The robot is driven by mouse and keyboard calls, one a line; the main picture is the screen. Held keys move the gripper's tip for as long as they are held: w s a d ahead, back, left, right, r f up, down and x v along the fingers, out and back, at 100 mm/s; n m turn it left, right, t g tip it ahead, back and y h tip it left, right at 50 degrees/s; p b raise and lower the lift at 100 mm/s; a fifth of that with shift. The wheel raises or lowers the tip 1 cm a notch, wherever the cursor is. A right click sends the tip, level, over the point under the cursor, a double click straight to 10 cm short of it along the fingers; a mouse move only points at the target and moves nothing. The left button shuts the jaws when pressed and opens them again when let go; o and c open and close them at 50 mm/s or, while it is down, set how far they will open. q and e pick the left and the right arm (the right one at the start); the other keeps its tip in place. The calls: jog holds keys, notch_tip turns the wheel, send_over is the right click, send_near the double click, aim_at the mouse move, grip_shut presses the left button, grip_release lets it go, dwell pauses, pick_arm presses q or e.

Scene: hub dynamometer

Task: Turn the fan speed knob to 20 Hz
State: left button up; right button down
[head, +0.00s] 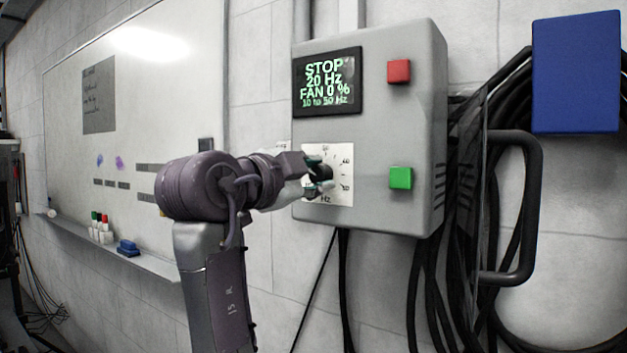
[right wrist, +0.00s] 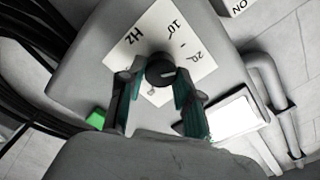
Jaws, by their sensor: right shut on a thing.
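The fan speed knob (head: 322,172) is a round black knob on a white dial plate (head: 341,191) marked in Hz, on the front of a grey control box (head: 400,140). My right gripper (head: 313,174) is shut on the knob, partly covering it and the dial. In the right wrist view, the gripper's two fingers stand on either side of the knob (right wrist: 160,70). A pale line on the knob points right, roughly toward the 20 side of the dial. The display (head: 327,82) reads STOP, 20 Hz, FAN 0 %, 10 to 50 Hz. My left gripper is not in view.
A red button (head: 399,71) and a green button (head: 401,177) sit right of the dial. Black cables (head: 430,285) hang below and beside the box, near a dark handle (head: 530,210). A whiteboard (head: 150,110) with a marker ledge is at left.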

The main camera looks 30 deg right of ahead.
dwell(0.5)
jog(key=c, duration=0.8)
grip_release()
jog(key=shift+o, duration=0.2)
jog(key=v, duration=0.7)
jog(key=shift+a, duration=0.25)
